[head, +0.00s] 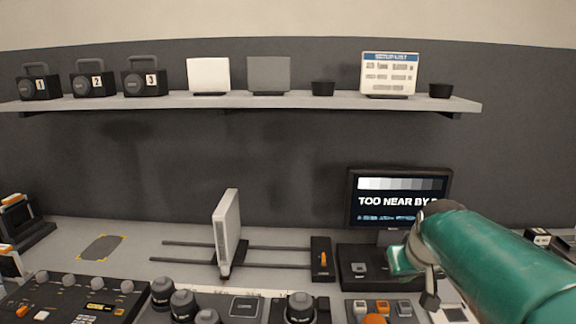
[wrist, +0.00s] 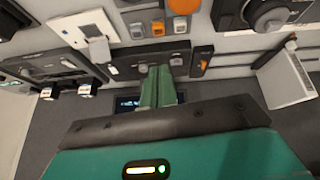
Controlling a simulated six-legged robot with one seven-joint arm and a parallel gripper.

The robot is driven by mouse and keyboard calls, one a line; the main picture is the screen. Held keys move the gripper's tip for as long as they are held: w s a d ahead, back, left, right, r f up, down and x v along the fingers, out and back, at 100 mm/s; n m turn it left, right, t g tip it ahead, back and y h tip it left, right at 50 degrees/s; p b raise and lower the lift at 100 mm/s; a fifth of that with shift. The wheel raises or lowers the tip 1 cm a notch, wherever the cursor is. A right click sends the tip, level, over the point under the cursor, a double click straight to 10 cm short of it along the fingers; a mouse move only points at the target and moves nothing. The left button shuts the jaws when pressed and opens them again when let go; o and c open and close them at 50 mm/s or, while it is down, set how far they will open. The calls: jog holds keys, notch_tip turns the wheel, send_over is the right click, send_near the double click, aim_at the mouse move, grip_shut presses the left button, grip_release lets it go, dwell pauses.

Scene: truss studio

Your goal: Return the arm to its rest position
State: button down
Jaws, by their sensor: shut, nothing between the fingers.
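My green arm reaches in from the lower right of the head view. My gripper (head: 402,260) is in front of the monitor's base, partly covering it. In the wrist view my gripper (wrist: 158,80) shows its green fingers together, with nothing held between them. The wrist view looks at the desk and wall upside down. Whether the fingertips touch anything cannot be told.
A monitor (head: 360,210) reads "TOO NEAR BY", the rest hidden by my arm. A white panel (head: 228,230) stands upright on two rails left of it. Control consoles (head: 75,305) line the front. A shelf (head: 230,101) holds numbered black boxes and cards.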

jog(key=s+a+f, duration=0.1)
jog(key=s+a, duration=0.3)
jog(key=s, duration=0.5)
jog(key=s+a+f, duration=0.2)
jog(key=s+a, duration=0.2)
jog(key=s, duration=0.5)
jog(key=shift+s+a+f+y, duration=0.15)
jog(key=shift+s+a+y, duration=0.05)
jog(key=shift+y, duration=0.2)
